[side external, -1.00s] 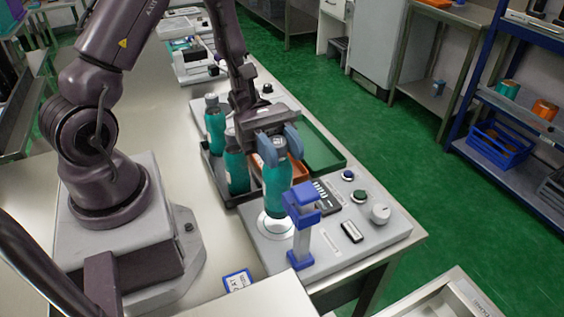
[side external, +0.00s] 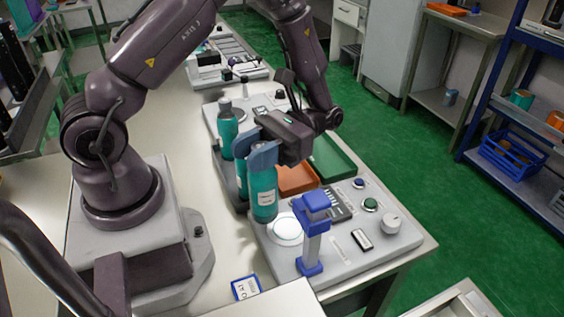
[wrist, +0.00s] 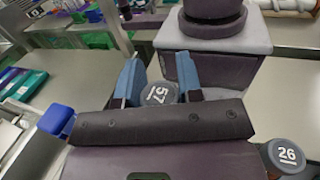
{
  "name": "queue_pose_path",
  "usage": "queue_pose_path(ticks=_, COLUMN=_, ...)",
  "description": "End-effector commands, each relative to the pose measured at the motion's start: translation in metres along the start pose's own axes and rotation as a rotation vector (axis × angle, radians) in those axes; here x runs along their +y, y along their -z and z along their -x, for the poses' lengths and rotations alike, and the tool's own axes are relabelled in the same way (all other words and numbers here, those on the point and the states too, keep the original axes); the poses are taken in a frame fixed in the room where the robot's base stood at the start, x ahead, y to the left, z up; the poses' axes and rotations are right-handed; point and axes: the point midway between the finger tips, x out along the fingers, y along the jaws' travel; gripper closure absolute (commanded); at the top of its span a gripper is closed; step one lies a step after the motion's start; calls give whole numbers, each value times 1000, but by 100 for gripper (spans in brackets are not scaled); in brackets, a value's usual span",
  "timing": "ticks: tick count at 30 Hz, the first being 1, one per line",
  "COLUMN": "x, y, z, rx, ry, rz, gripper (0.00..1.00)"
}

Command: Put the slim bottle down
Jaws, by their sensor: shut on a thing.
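My gripper (side external: 258,150) is shut on a teal bottle (side external: 263,198) with a white label, taken as the slim bottle. It is upright, its base just up and left of the round white disc (side external: 287,231) on the grey applicator. I cannot tell whether its base touches anything. In the wrist view, the blue fingers of my gripper (wrist: 158,88) stand either side of its grey cap (wrist: 158,94), marked 57. Another teal bottle (side external: 227,128) stands further back. A third, mostly hidden, is just behind the held one.
A dark tray (side external: 229,182) lies left of the held bottle. A blue-topped post (side external: 312,215) stands right of the disc, near knobs and buttons. An orange tray (side external: 297,180) and a green tray (side external: 332,158) lie behind. A cap marked 26 (wrist: 287,156) shows in the wrist view.

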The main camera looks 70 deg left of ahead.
Motion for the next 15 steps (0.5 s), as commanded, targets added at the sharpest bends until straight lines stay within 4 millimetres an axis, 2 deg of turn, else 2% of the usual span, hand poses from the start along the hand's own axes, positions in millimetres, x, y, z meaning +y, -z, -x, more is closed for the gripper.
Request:
queue_pose_path(ticks=1, x=-6, y=4, z=6, rx=0, ry=127, rz=2, gripper=100)
queue_pose_path(ticks=6, x=-30, y=8, z=32, rx=-1, ry=532, rz=3, gripper=100)
queue_pose_path(ticks=15, x=-71, y=-1, z=82, rx=-1, ry=1111, rz=2, gripper=100)
